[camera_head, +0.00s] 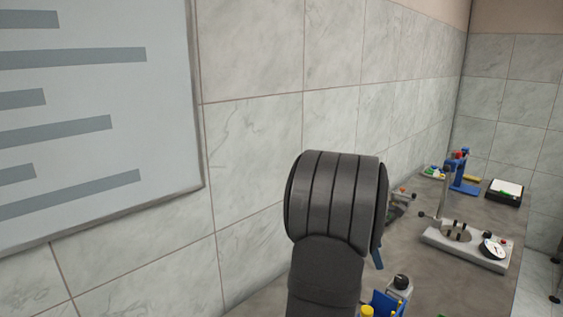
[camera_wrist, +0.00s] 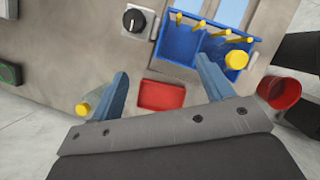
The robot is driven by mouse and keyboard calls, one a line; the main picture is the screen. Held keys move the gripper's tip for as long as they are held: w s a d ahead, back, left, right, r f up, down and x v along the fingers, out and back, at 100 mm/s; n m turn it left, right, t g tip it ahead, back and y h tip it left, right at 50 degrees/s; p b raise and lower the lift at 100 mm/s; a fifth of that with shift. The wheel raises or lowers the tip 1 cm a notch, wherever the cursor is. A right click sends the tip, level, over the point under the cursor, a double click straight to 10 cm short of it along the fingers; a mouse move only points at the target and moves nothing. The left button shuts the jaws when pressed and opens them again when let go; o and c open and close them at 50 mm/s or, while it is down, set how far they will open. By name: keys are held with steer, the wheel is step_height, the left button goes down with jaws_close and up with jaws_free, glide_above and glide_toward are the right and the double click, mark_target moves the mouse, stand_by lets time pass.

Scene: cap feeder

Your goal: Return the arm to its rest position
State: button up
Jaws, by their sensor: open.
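My gripper (camera_wrist: 161,66) is open in the wrist view, with its two blue-grey fingers spread wide and nothing between their tips. It points down over the grey bench. A shallow red tray (camera_wrist: 162,95) lies below, between the fingers as seen from the wrist. A blue tray (camera_wrist: 170,42) with several yellow pieces is just beyond the right finger. In the head view, my dark arm link stands in the middle and hides part of the bench; the gripper is mostly hidden behind it.
A knob box (camera_wrist: 138,22) stands beside the blue tray. A yellow round piece (camera_wrist: 83,109) is by the left finger, and a red cup (camera_wrist: 280,92) is at the right. A gauge fixture (camera_head: 465,245) and a blue stand (camera_head: 462,175) are farther along the bench. A tiled wall runs alongside.

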steer(key=w+d+f+n+t, duration=0.2)
steer(key=w+f+n, duration=0.1)
steer(key=w+n, duration=0.2)
steer(key=w+d+f+n+t+y, duration=0.1)
steer(key=w+d+f+n+t, duration=0.1)
steer(key=w+n, duration=0.3)
steer(key=shift+w+d+f+n, duration=0.35)
steer(key=shift+w+f, duration=0.55)
steer(key=shift+w, duration=1.35)
steer(key=shift+a, duration=0.1)
